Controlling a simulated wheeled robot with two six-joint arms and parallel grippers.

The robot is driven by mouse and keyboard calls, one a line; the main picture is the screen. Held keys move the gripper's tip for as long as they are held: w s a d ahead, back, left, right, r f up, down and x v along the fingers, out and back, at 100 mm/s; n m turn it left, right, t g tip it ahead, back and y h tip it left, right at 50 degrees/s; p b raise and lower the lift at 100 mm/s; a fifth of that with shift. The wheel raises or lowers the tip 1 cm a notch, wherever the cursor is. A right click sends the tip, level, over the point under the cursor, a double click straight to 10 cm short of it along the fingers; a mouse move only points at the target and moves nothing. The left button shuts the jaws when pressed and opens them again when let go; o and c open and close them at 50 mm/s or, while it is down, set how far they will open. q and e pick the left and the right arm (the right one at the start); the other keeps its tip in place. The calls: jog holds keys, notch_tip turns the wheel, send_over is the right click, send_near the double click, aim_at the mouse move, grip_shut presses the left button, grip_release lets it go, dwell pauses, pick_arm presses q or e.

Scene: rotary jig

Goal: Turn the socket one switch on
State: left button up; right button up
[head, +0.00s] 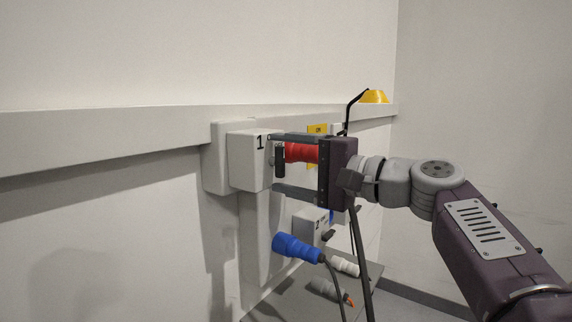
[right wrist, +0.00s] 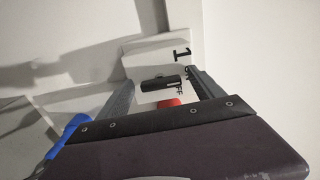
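Socket one is a pale grey wall box marked 1 (head: 247,160), also seen in the right wrist view (right wrist: 150,52). Its black switch handle (head: 280,161) stands upright in the head view and shows as a dark bar in the right wrist view (right wrist: 163,84), near ON and OFF lettering partly covered by a finger. My right gripper (head: 274,165) is open, one finger above and one below the switch. In the right wrist view the bar lies between the fingers (right wrist: 160,77); contact cannot be told. A red plug (head: 302,152) sits behind the fingers. My left gripper is not in view.
A second grey socket box (head: 309,225) is lower right, with a blue plug (head: 297,247) hanging near it. White and grey plugs (head: 345,266) lie below. Dark cables hang beside my gripper.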

jog(key=shift+s+d, duration=0.1)
jog(key=shift+s+d+f, duration=0.1)
jog(key=shift+s+d, duration=0.05)
jog(key=shift+d, duration=0.15)
jog(key=b+v, duration=0.2)
jog(key=v, duration=0.6)
